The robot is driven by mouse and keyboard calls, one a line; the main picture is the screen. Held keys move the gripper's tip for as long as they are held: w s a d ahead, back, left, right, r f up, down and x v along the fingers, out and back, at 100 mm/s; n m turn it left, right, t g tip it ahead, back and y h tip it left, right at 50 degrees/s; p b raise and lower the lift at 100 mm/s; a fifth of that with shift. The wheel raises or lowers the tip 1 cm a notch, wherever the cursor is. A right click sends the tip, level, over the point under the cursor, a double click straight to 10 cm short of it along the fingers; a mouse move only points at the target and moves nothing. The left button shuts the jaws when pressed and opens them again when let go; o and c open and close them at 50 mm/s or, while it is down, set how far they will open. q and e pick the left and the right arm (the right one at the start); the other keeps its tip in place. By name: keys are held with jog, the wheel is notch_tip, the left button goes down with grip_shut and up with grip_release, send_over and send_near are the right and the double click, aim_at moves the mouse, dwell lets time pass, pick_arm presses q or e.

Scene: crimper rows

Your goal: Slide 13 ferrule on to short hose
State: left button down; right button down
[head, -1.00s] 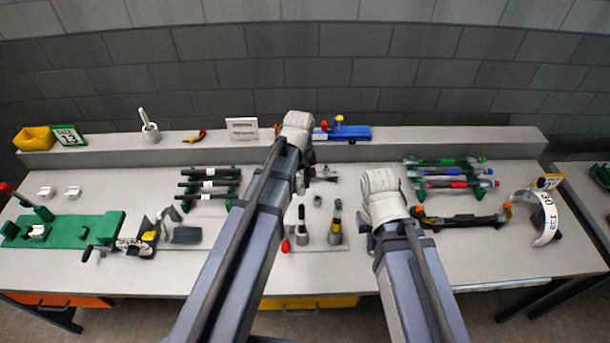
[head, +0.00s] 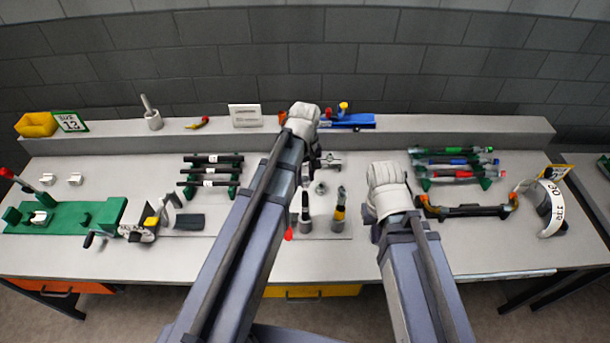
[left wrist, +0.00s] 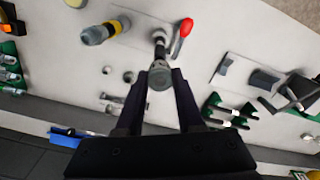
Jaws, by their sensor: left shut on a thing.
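My left gripper (left wrist: 160,76) is shut on a grey round metal piece (left wrist: 160,80) that looks like a ferrule. It holds the piece above the table's middle; in the head view my left arm hides it. A grey post with a dark top (head: 304,212) stands nearby, beside a yellow-banded grey one (head: 339,212); both show in the left wrist view. Short black hoses with white labels (head: 210,171) lie on green racks left of my left arm. My right gripper (head: 386,192) hangs right of the posts; its fingers are hidden. A sign reading 13 (head: 71,122) stands at the back left.
A green clamp fixture (head: 70,218) is at the left. Green racks with coloured hoses (head: 455,168) are at the right, near a curved white scale (head: 545,208). A blue tool (head: 350,121) lies on the back shelf. The front table strip is mostly clear.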

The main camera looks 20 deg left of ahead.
aim_at(305, 182)
pick_arm(q)
jog(key=shift+f+b, duration=1.2)
jog(key=shift+f, duration=0.35)
jog(key=shift+f+b, duration=2.15)
jog(key=shift+c, duration=2.3)
grip_release()
jog(key=shift+r, duration=0.1)
notch_tip(305, 182, up, 8)
jog(key=p, duration=0.8)
